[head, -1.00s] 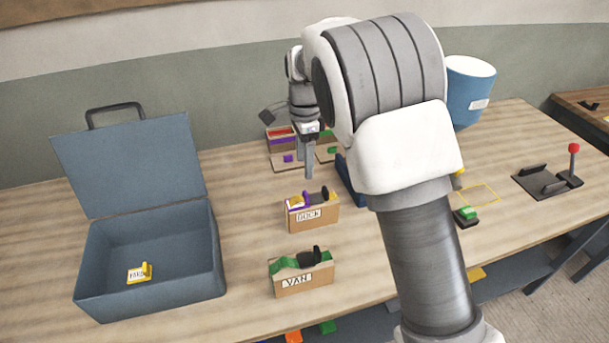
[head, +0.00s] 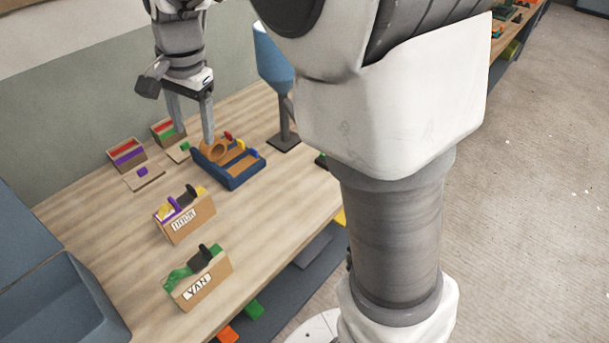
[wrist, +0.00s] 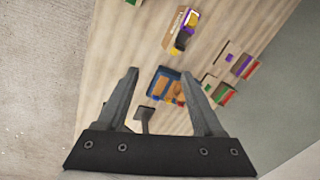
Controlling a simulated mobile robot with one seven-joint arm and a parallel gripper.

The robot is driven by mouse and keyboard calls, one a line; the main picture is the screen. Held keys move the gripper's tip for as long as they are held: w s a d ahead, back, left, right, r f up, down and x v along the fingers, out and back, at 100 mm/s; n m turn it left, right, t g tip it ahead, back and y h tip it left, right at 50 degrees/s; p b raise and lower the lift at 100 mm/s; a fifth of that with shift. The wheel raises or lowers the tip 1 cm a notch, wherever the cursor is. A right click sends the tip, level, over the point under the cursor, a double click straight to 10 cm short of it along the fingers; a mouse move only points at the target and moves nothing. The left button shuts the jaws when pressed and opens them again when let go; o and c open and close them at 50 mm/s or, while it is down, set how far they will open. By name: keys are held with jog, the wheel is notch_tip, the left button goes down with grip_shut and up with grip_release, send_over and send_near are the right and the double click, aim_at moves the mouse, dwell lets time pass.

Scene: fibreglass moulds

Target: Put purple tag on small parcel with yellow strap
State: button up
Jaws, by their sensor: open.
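A purple tag-like piece (head: 142,171) lies on a small board at the back left of the table; it also shows in the wrist view (wrist: 229,58). A brown parcel-like box labelled DOCK (head: 188,222) holds yellow, purple and black pieces on top; the wrist view shows it at the top (wrist: 172,30). A similar box labelled VAN (head: 207,282) has green and black pieces. I cannot tell for sure which yellow piece is a strap. My gripper (head: 193,130) is open and empty, pointing down above the back of the table, near the blue tray.
A blue tray (head: 232,181) holds a brown ring and small coloured pieces. Two striped boxes (head: 127,155) (head: 168,131) stand at the back, with a green piece (head: 184,146) nearby. A blue lamp-like stand (head: 284,141) is behind the tray. An open blue case (head: 72,300) is at left.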

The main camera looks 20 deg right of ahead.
jog(key=s+d+n+t, duration=0.1)
jog(key=s+d+n, duration=0.2)
jog(key=s, duration=0.4)
jog(key=s+d+r+n+t, duration=0.1)
jog(key=s+d+n, duration=0.2)
jog(key=s+d, duration=0.2)
jog(key=s+d+r+n+t+h, duration=0.1)
jog(key=s+d+n+t, duration=0.1)
jog(key=s, duration=0.7)
jog(key=d+n, duration=0.1)
jog(key=d, duration=0.1)
jog(key=shift+s+d, duration=0.35)
jog(key=shift+s, duration=0.05)
